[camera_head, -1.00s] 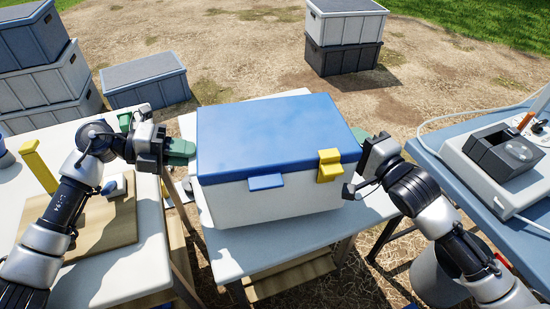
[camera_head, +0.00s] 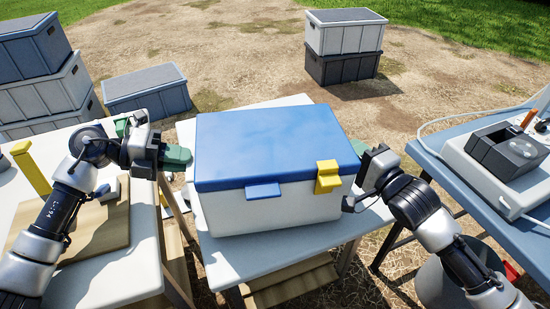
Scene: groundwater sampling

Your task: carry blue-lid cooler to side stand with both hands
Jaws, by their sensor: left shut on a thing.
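The blue-lid cooler (camera_head: 270,205) is a white box with a blue lid, a blue front tab and a yellow latch at its front right. It is upright over a small pale stand (camera_head: 230,263) with a slatted lower shelf. It appears to rest on the stand, but any small gap underneath cannot be made out. My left gripper (camera_head: 168,155) is shut at the cooler's left side, by a green piece that touches the cooler. My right gripper (camera_head: 366,160) is at the cooler's right side, with another bit of green beside it. Its fingertips are mostly hidden.
A white table (camera_head: 95,285) with a wooden board (camera_head: 103,225) and a yellow upright piece (camera_head: 30,168) is on the left. A blue table (camera_head: 455,140) with a grey instrument (camera_head: 507,150) is on the right. Stacked crates (camera_head: 345,40) stand behind, with open dirt between.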

